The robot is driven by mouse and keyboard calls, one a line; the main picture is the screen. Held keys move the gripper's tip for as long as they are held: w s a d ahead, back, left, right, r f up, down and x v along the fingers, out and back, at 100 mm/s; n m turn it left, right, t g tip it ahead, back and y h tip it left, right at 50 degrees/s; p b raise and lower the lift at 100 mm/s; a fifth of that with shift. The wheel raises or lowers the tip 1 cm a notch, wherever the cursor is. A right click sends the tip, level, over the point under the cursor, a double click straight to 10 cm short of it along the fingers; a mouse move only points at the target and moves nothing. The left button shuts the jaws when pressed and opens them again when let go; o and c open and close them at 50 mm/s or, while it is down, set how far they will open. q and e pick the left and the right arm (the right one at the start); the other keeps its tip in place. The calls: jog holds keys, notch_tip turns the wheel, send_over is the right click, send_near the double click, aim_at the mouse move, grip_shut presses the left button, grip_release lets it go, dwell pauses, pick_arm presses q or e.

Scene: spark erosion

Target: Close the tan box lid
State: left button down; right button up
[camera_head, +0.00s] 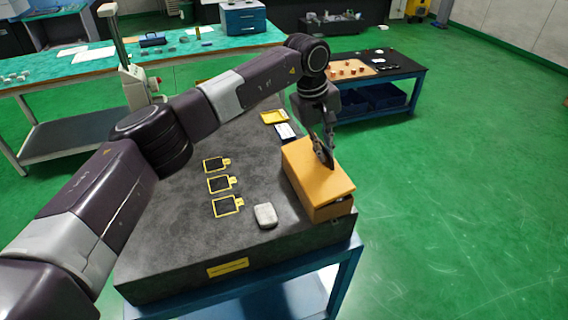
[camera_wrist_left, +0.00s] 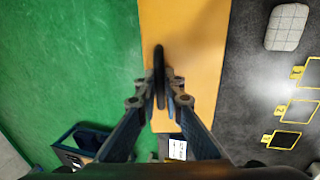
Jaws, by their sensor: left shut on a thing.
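The tan box (camera_head: 328,211) stands at the right end of the dark grey slab. Its tan lid (camera_head: 306,170) lies over the top, with a narrow dark gap below it at the near right corner. The lid also fills the middle of the left wrist view (camera_wrist_left: 184,30). My left gripper (camera_head: 327,160) reaches down onto the lid from above. In the left wrist view its fingers (camera_wrist_left: 160,88) are shut on a thin dark upright piece at the lid, which looks like its handle; the fingers partly hide it. My right gripper is not in view.
A light grey rounded block (camera_head: 265,215) lies left of the box, beside several yellow-framed dark plates (camera_head: 221,184). A yellow tray (camera_head: 274,117) lies behind the box. A side table (camera_head: 400,72) stands at the back right. The green floor (camera_head: 460,200) on the right is clear.

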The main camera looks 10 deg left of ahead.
pick_arm(q)
jog(key=shift+d+f, duration=0.1)
dwell(0.3)
jog(key=shift+w+d+f+b, duration=0.35)
jog(key=shift+d+f+b, duration=0.1)
jog(key=shift+f, duration=0.3)
jog(key=c, duration=2.1)
grip_release()
jog(key=shift+r+p, duration=2.1)
jog(key=shift+r, duration=1.45)
jog(key=shift+f, duration=0.1)
